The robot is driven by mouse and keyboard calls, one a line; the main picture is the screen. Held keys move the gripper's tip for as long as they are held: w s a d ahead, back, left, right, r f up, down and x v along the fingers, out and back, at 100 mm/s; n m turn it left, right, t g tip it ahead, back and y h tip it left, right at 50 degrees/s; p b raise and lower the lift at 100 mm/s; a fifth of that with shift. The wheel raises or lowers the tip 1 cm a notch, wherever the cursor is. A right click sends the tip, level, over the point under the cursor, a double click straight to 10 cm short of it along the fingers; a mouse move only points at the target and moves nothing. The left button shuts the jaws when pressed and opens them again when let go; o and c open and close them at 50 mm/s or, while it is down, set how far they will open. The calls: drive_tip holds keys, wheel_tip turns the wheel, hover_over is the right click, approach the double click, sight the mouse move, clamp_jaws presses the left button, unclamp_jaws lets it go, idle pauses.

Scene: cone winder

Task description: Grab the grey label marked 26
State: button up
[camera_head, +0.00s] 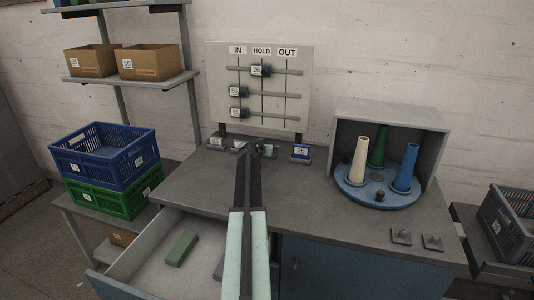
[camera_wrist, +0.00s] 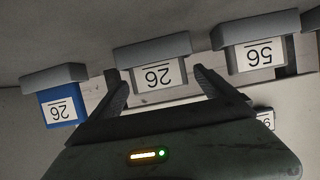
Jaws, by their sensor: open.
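The grey label marked 26 (camera_wrist: 152,62) is in the middle of the wrist view, its number upside down there. My gripper (camera_wrist: 158,78) is open, with one finger towards each side of this label; I cannot tell whether they touch it. In the head view my gripper (camera_head: 256,150) is at the back of the worktop and partly covers the row of labels. A blue label also marked 26 (camera_wrist: 61,104) is left of the grey one in the wrist view. A grey label marked 56 (camera_wrist: 256,47) is to its right.
The blue label stands right of my gripper in the head view (camera_head: 300,152). A board (camera_head: 218,85) with IN, HOLD and OUT columns rises behind the row. A grey housing with cones on a blue turntable (camera_head: 365,197) is at right. An open drawer (camera_head: 150,250) is below left.

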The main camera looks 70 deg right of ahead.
drive_tip(key=c, duration=1.4)
drive_tip(key=shift+c, duration=0.2)
